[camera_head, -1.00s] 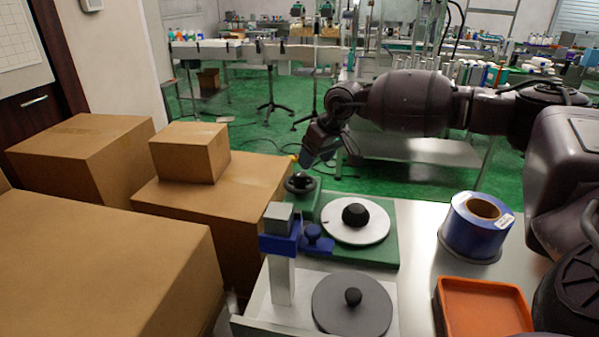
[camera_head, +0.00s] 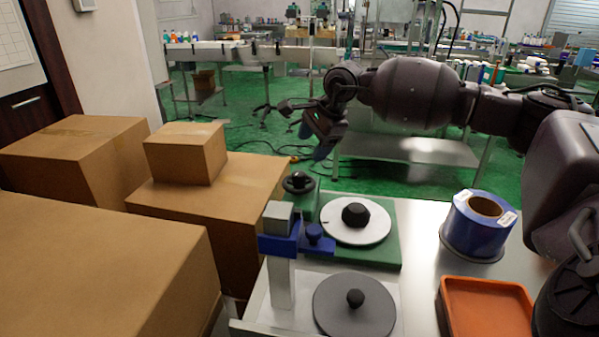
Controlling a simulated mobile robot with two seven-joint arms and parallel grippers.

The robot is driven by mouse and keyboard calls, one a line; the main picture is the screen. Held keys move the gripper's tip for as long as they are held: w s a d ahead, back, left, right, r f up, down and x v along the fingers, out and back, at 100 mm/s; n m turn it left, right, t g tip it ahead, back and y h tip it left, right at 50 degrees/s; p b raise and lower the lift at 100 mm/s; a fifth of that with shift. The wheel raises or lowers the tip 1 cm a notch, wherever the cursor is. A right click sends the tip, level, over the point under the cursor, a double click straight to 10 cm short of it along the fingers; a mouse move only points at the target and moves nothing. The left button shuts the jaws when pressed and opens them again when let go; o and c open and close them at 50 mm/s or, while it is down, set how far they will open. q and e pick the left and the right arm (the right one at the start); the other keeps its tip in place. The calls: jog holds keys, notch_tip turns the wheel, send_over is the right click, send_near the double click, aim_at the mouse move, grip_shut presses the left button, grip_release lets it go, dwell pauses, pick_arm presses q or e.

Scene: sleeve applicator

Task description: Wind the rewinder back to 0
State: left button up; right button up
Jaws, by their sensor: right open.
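The rewinder has a green base (camera_head: 388,250) at the back of the metal table. A white disc (camera_head: 345,236) with a black knob (camera_head: 355,214) at its centre lies on the base. A small black handwheel (camera_head: 299,183) sits on a green block at the base's left back corner. I cannot read any scale mark on the disc. My right gripper (camera_head: 312,140) is open and empty, above and behind the handwheel and apart from it. My left gripper is not in view.
A grey post with a blue clamp (camera_head: 281,243) and a grey disc (camera_head: 354,305) stand in front of the rewinder. A blue roll (camera_head: 478,226) and an orange tray (camera_head: 486,309) are to the right. Cardboard boxes (camera_head: 200,207) crowd the left side.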

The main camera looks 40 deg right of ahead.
aim_at(299, 173)
jog(key=w+f+m, duration=0.1)
jog(key=f+m, duration=0.1)
jog(key=m, duration=0.2)
jog(key=w+f+m+b, duration=0.1)
jog(key=f+m, duration=0.2)
jog(key=m, duration=0.1)
jog(key=w+a+f+m+b, duration=0.1)
jog(key=f+m, duration=0.2)
jog(key=m, duration=0.2)
jog(key=shift+w+f, duration=0.25)
jog(key=shift+f, duration=0.25)
jog(key=shift+a+f, duration=0.1)
jog(key=shift+c, duration=0.5)
